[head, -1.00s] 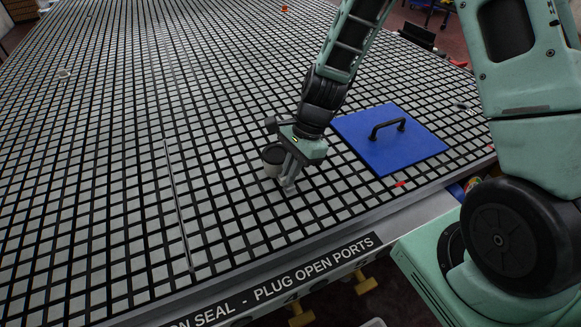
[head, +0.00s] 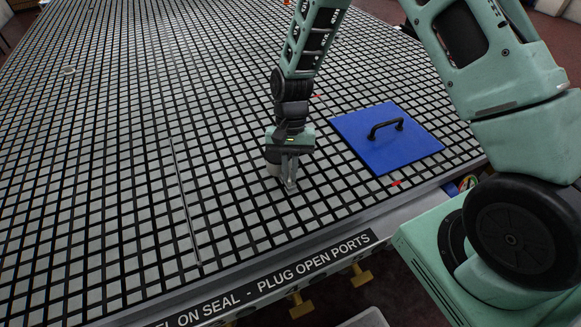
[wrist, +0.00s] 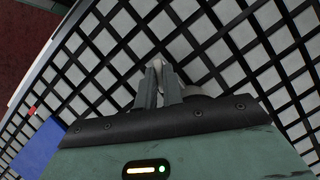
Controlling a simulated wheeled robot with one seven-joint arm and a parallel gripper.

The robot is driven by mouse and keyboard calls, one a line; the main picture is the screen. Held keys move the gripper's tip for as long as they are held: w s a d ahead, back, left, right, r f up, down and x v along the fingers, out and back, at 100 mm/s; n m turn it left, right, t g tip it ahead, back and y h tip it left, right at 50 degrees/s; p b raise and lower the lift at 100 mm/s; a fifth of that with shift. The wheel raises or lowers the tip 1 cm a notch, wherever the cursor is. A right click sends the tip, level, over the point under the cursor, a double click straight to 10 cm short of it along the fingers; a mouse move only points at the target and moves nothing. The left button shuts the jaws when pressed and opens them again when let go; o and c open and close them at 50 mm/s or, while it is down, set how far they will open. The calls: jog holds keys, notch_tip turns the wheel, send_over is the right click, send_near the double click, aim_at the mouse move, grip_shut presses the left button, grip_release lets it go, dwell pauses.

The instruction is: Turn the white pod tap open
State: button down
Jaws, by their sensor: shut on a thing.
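A blue plate (head: 360,141) with a black handle (head: 386,127) lies on the table right of my gripper. The table's labelled front edge (head: 262,284) is near. A thin strip (head: 185,205) lies left of the pod. The grid (head: 120,130) farther left is mostly clear.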

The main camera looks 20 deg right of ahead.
jog(key=n+h, duration=0.1)
jog(key=n, duration=0.1)
jog(key=n+h, duration=0.1)
jog(key=n, duration=0.2)
jog(key=shift+a+n+g, duration=0.15)
jog(key=shift+n+g, duration=0.15)
dwell(0.4)
jog(key=c, duration=1.5)
grip_release()
jog(key=b+v, duration=0.2)
jog(key=v, duration=1.5)
jog(key=shift+a+r+b, duration=0.2)
jog(key=shift+r+b, duration=0.05)
jog(key=shift+b, duration=0.05)
